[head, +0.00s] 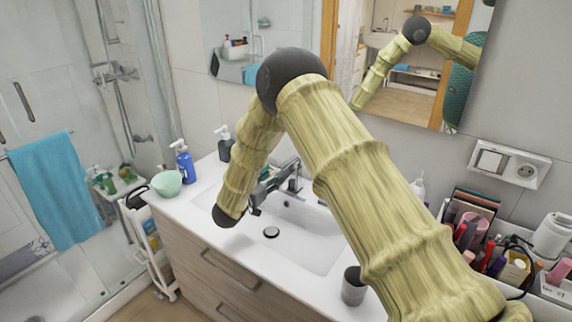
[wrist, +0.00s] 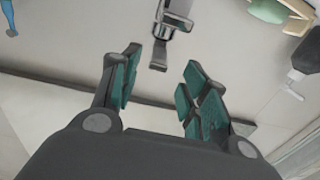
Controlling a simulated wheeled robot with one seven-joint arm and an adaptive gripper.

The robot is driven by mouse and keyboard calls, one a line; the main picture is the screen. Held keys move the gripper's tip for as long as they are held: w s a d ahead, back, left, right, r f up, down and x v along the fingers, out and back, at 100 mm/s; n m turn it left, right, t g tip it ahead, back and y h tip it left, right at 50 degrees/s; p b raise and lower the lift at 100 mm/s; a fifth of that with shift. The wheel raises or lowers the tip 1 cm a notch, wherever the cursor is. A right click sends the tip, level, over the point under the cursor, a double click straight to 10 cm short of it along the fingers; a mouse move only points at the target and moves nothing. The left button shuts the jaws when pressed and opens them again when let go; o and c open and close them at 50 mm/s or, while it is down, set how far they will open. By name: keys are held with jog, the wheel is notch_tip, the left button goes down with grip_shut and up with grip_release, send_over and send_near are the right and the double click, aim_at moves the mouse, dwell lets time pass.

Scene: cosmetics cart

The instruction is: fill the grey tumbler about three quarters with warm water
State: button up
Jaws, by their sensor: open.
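The grey tumbler (head: 353,287) stands upright on the white counter at the front, right of the basin, partly behind my arm. Its inside is too small to judge for water. The chrome faucet (head: 293,178) rises at the back of the basin (head: 318,250); no running water shows. My gripper (head: 263,192) is beside the faucet, above the left part of the basin, partly hidden by my arm. In the wrist view its teal-padded fingers (wrist: 160,88) are apart with nothing between them. The faucet (wrist: 172,22) shows beyond the fingertips, apart from them.
A mint bowl (head: 167,183), a blue pump bottle (head: 185,162) and a dark dispenser (head: 225,146) stand left of the basin. Cosmetics crowd the right side (head: 490,245). A mirror (head: 400,60) hangs behind. The counter around the tumbler's left is clear.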

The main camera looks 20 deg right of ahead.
aim_at(287, 162)
jog(key=shift+w+d+r, duration=0.15)
jog(key=shift+d+r, duration=0.15)
jog(key=shift+d, duration=0.1)
jog(key=p+x, duration=0.4)
jog(key=x, duration=0.3)
jog(key=shift+w+d, duration=0.2)
jog(key=shift+w, duration=0.05)
jog(key=shift+f+x, duration=0.2)
jog(key=shift+x, duration=0.7)
grip_shut()
jog(key=shift+a, duration=0.1)
